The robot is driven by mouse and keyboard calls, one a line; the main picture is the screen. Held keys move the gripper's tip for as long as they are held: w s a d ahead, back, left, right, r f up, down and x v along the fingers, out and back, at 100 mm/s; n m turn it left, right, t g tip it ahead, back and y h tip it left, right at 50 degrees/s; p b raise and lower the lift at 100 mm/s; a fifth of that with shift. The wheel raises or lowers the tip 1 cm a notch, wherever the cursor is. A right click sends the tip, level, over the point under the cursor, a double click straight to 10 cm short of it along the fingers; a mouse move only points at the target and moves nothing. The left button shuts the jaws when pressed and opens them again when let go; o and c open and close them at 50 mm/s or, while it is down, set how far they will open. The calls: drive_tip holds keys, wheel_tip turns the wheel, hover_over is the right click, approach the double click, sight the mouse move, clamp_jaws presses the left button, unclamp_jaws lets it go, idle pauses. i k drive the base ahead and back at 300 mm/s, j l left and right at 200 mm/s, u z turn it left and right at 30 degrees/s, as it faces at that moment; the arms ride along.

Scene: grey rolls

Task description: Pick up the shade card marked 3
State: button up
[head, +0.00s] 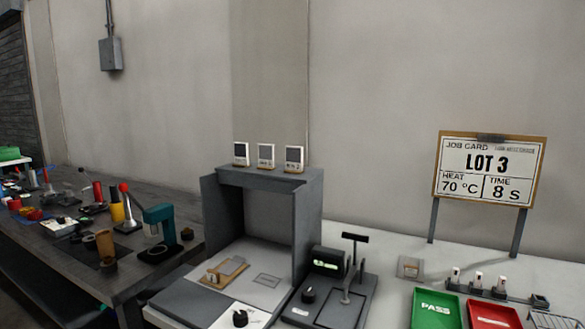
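Three small white shade cards, each with a dark square, stand upright in a row on top of a grey open-fronted booth (313,215). They are the left card (241,154), the middle card (265,156) and the right card (294,159). Small marks show below their dark squares, but they are too small to read, so I cannot tell which is marked 3. The cards stand apart from each other, each on a small tan foot. My gripper is not in view.
A press-like device (340,290) stands right of the booth. Further right are a green PASS tray (435,309), a red tray (492,314) and a LOT 3 job board (488,170). A cluttered dark bench (120,272) lies left. The wall above the cards is clear.

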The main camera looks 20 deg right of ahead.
sight(240, 149)
drive_tip(key=i+j, duration=0.2)
drive_tip(key=i+j+z, duration=0.15)
drive_tip(key=j, duration=0.3)
drive_tip(key=i+j, duration=0.2)
drive_tip(key=j+z, duration=0.05)
drive_tip(key=j, duration=0.05)
